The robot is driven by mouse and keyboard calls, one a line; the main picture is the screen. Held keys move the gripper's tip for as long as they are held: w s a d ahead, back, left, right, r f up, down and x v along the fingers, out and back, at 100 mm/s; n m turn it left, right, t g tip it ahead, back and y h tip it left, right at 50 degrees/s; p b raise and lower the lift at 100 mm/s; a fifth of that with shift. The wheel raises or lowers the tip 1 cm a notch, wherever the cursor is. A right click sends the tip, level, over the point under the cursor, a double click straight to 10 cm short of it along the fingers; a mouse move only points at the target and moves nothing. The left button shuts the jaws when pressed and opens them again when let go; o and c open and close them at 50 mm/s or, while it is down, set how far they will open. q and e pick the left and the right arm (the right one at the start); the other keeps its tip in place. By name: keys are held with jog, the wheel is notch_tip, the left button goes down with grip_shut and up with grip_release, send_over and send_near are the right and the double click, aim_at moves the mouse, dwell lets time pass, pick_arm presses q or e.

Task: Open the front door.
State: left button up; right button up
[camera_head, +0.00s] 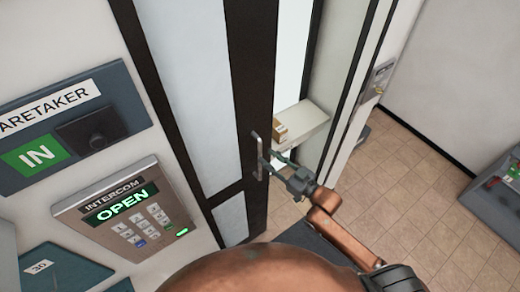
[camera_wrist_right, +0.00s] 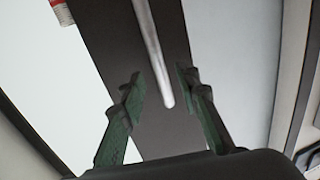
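The front door (camera_head: 250,85) has a dark frame and pale panels. A bright gap shows between its right edge and the dark post at right, so it looks ajar. Its silver bar handle (camera_head: 257,156) stands on the dark edge strip. My right gripper (camera_head: 273,160) is at the handle from the right. In the right wrist view its two green-padded fingers (camera_wrist_right: 160,92) are apart, and the lower end of the handle (camera_wrist_right: 154,55) lies between them, nearer the right finger. Whether a finger touches it I cannot tell. My left gripper is not in view.
An intercom panel (camera_head: 128,212) reading OPEN and a caretaker plate (camera_head: 58,125) with a green IN sign are on the left wall. A white ledge with a small box (camera_head: 280,132) shows through the gap. Tiled floor (camera_head: 400,195) is clear at right, with a grey unit (camera_head: 497,195) beyond.

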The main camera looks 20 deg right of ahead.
aim_at(261, 153)
jog(key=shift+p+x, duration=0.55)
jog(key=shift+x, duration=2.1)
jog(key=shift+c, duration=0.5)
grip_shut()
